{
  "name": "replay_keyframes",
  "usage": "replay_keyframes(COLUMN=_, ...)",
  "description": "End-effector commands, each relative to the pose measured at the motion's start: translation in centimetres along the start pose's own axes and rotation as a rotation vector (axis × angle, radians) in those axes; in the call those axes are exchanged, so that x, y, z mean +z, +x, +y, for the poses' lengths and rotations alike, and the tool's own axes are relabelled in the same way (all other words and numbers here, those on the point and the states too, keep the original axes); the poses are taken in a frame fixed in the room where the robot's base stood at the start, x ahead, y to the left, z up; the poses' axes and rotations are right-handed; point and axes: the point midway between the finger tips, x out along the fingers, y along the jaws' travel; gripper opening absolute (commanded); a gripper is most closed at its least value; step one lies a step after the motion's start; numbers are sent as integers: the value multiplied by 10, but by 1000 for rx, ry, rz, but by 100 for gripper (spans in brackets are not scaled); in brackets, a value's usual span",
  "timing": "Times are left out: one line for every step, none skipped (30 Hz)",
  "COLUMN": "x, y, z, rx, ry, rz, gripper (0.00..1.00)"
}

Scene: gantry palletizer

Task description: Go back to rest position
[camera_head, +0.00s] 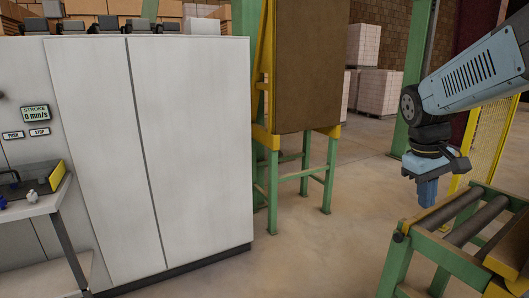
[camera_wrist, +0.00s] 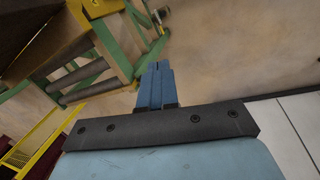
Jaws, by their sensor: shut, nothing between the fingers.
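My gripper (camera_head: 428,192) hangs at the end of my light blue arm on the right side of the head view. It points down in the air near the left end of the roller conveyor. Its two blue fingers are together with nothing between them. In the wrist view the fingers of my gripper (camera_wrist: 154,84) also lie side by side, with bare floor beyond them. No object is held.
A green-framed roller conveyor (camera_head: 448,254) with a wooden board (camera_head: 511,253) stands at lower right. A white cabinet (camera_head: 190,140) with a stroke display fills the left. A small side table (camera_head: 35,205) stands at far left. Floor (camera_head: 310,255) between cabinet and conveyor is clear.

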Motion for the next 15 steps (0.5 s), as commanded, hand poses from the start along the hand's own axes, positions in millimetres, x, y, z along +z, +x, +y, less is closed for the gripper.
replay_keyframes(x=4, y=-7, z=-12, rx=-10, ry=17, rz=50, gripper=0)
replay_keyframes(x=5, y=-11, z=-19, rx=-18, ry=30, rz=77, gripper=0)
replay_keyframes(x=7, y=-16, z=-29, rx=-28, ry=46, rz=112, gripper=0)
replay_keyframes(x=8, y=-19, z=-36, rx=-36, ry=58, rz=138, gripper=0)
replay_keyframes(x=10, y=-23, z=-43, rx=-44, ry=70, rz=164, gripper=0)
replay_keyframes(x=13, y=-28, z=-52, rx=-55, ry=87, rz=198, gripper=0)
replay_keyframes(x=15, y=-31, z=-59, rx=-64, ry=98, rz=223, gripper=0)
replay_keyframes(x=17, y=-34, z=-66, rx=-72, ry=110, rz=248, gripper=0)
replay_keyframes(x=20, y=-38, z=-75, rx=-84, ry=126, rz=281, gripper=0)
replay_keyframes(x=22, y=-41, z=-82, rx=-93, ry=139, rz=305, gripper=0)
replay_keyframes(x=24, y=-44, z=-88, rx=-102, ry=150, rz=328, gripper=0)
replay_keyframes(x=27, y=-48, z=-97, rx=-114, ry=166, rz=358, gripper=0)
replay_keyframes(x=29, y=-50, z=-103, rx=-121, ry=175, rz=378, gripper=0)
replay_keyframes(x=32, y=-52, z=-108, rx=-130, ry=186, rz=396, gripper=0)
replay_keyframes(x=34, y=-54, z=-114, rx=-139, ry=199, rz=419, gripper=0)
